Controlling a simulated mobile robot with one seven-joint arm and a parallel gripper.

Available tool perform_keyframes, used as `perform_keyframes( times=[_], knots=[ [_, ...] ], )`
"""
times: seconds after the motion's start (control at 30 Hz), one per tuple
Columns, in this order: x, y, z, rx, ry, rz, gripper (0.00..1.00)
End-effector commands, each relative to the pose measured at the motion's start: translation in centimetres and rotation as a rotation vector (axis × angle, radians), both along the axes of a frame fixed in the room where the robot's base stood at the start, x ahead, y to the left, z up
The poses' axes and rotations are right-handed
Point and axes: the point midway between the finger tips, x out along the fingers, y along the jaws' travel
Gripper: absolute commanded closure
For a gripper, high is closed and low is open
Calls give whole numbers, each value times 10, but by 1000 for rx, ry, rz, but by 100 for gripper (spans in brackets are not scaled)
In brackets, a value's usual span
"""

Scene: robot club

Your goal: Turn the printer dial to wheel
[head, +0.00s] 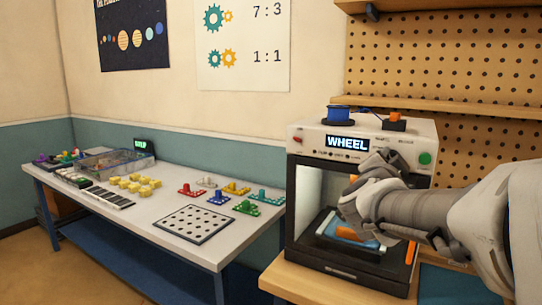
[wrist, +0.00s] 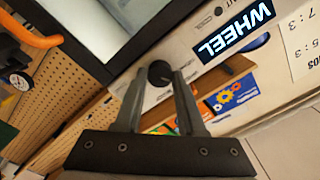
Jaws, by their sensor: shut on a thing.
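The printer (head: 308,215) stands on a wooden bench at the right in the head view. Its display (head: 347,142) reads WHEEL, and the lit display also shows tilted in the wrist view (wrist: 234,35). My gripper (head: 380,160) is at the right of the printer's front panel, below the display's right end. In the wrist view its two fingers (wrist: 160,80) are shut on the round black dial (wrist: 160,72). In the head view the dial is hidden behind my gripper.
A green button (head: 425,158) is right of my gripper on the panel. A blue spool (head: 338,114) sits on the printer. A white table (head: 150,225) at the left holds colored parts, a clear bin and a perforated plate. A pegboard (head: 450,60) stands behind.

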Motion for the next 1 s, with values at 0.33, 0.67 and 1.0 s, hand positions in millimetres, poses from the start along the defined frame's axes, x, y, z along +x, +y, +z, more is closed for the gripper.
perform_keyframes(
  times=[0.33,0.67,1.0],
  knots=[
    [0,0,0,-1,1,0,31],
    [-14,10,2,-1,-1,3,31],
    [-74,50,4,-2,-3,2,31]
  ],
)
